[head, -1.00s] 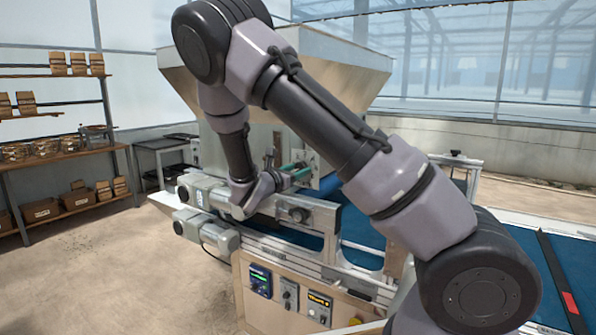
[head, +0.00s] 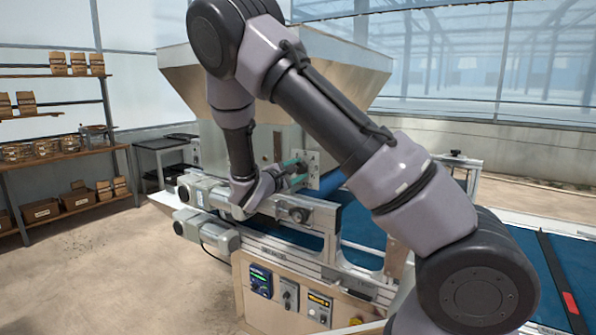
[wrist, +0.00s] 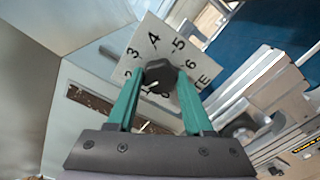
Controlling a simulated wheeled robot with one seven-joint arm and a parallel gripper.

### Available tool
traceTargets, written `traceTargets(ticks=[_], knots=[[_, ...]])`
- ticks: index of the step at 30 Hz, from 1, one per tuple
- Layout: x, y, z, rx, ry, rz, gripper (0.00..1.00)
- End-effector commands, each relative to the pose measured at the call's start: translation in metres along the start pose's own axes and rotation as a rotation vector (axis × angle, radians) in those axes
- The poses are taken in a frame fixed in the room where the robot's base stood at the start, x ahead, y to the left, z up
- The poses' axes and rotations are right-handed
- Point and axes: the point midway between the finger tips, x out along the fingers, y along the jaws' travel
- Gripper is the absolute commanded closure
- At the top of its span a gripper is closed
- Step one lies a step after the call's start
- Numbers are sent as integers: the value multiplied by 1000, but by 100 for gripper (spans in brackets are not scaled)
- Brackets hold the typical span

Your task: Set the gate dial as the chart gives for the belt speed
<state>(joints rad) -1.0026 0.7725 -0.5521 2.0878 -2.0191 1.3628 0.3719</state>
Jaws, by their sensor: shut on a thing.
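The gate dial is a dark faceted knob (wrist: 160,75) on a white number plate (wrist: 148,45) in the wrist view. The digits 3, 4, 5 and 6 show on the plate, with part of a word at the right. A small white mark shows on the knob's near side; I cannot tell which digit it points to. My gripper (wrist: 160,82) has green fingers, one on each side of the knob, shut on it. In the head view the plate (head: 312,160) is on the hopper's front, with my gripper (head: 299,167) against it. I cannot make out a chart.
A metal rail (head: 325,217) and the blue belt (head: 362,238) lie below and right of the dial. Shelves (head: 62,158) stand far left.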

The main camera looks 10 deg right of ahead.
Motion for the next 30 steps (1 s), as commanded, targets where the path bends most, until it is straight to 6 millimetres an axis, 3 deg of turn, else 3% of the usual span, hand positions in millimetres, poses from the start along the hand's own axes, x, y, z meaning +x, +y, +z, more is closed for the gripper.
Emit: traceTargets(ticks=[30], knots=[[0, -1, 0, 961, -1, -3, 100]])
